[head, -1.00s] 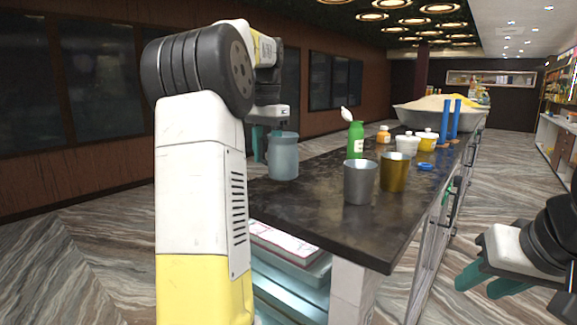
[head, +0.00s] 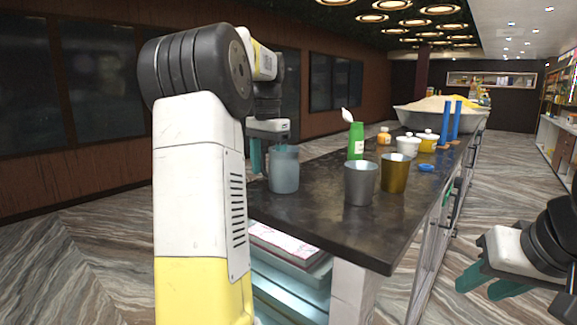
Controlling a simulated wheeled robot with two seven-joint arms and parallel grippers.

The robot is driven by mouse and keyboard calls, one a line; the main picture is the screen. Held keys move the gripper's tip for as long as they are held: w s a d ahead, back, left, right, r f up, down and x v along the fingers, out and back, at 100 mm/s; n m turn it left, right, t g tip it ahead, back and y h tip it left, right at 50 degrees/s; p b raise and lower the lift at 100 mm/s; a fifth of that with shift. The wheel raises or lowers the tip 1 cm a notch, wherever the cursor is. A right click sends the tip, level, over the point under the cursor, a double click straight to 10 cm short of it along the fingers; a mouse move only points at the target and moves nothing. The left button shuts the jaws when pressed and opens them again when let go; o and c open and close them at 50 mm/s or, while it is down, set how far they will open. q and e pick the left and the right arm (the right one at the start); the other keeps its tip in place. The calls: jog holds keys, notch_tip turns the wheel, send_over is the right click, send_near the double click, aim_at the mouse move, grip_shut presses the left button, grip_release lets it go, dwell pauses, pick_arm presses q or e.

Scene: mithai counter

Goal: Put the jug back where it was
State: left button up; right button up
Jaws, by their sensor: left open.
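The translucent blue-grey jug (head: 284,170) stands upright on the dark counter (head: 315,215), near its left edge. My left gripper (head: 262,158) is at the jug's left side, by its handle, with its teal fingers pointing down. It is open; one finger shows left of the jug, and the other is partly hidden, so I cannot tell whether it touches the handle. My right gripper (head: 485,287) is open and empty, off the counter at the lower right.
A silver cup (head: 360,183) and a brass cup (head: 394,173) stand right of the jug. A green bottle (head: 356,141), white pot (head: 407,146), yellow pot (head: 427,141) and blue ring (head: 426,168) are farther back. The near counter surface is clear.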

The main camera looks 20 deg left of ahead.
pick_arm(q)
notch_tip(320, 180, up, 11)
jog(key=shift+d+r, duration=0.1)
jog(key=shift+r, duration=0.5)
